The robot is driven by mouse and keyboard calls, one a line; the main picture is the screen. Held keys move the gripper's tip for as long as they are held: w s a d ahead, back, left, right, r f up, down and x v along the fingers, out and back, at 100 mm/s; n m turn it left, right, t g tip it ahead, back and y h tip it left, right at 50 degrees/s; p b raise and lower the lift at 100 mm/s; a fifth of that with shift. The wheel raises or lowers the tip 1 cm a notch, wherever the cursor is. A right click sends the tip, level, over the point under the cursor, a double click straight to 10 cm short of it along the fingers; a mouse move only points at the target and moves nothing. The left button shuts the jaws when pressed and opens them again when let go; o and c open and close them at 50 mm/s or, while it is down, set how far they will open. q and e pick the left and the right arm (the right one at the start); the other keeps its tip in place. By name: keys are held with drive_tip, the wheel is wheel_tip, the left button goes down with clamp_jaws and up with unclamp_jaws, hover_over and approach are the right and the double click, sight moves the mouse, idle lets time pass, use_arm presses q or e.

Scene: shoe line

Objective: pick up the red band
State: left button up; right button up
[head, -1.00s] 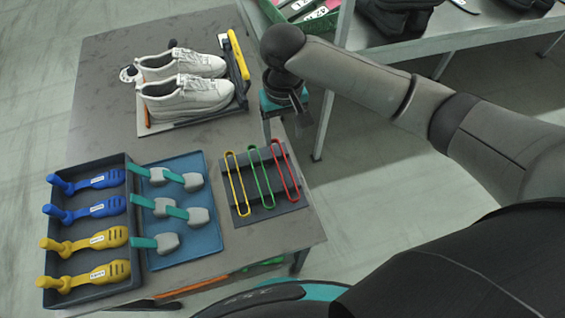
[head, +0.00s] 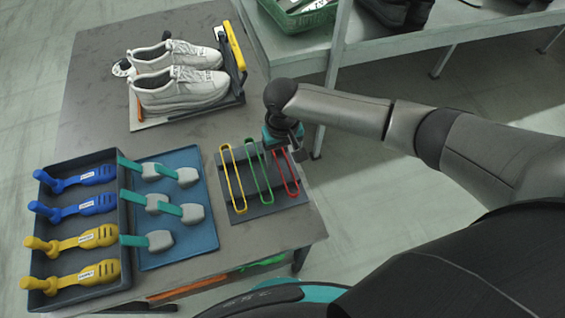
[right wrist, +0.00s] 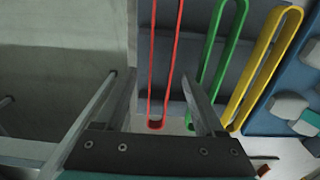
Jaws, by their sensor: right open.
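The red band (head: 286,173) is a long thin loop on a dark rack (head: 262,208) near the table's right edge, beside a green band (head: 259,170) and a yellow band (head: 233,178). My right gripper (head: 291,150) is above the red band's far end and hides that end in the head view. In the right wrist view the gripper (right wrist: 158,92) is open, with the red band (right wrist: 150,60) between its fingers and nothing held. The green band (right wrist: 207,65) lies just beyond one finger. My left gripper is not in view.
A blue tray (head: 203,236) with grey-headed tools and a dark tray (head: 124,272) with blue and yellow tools lie left of the rack. White shoes (head: 180,85) stand at the back. A shelf (head: 400,42) with a green crate (head: 300,18) is behind my right arm.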

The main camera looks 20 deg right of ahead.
drive_tip(key=shift+c, duration=0.3)
clamp_jaws()
idle(0.3)
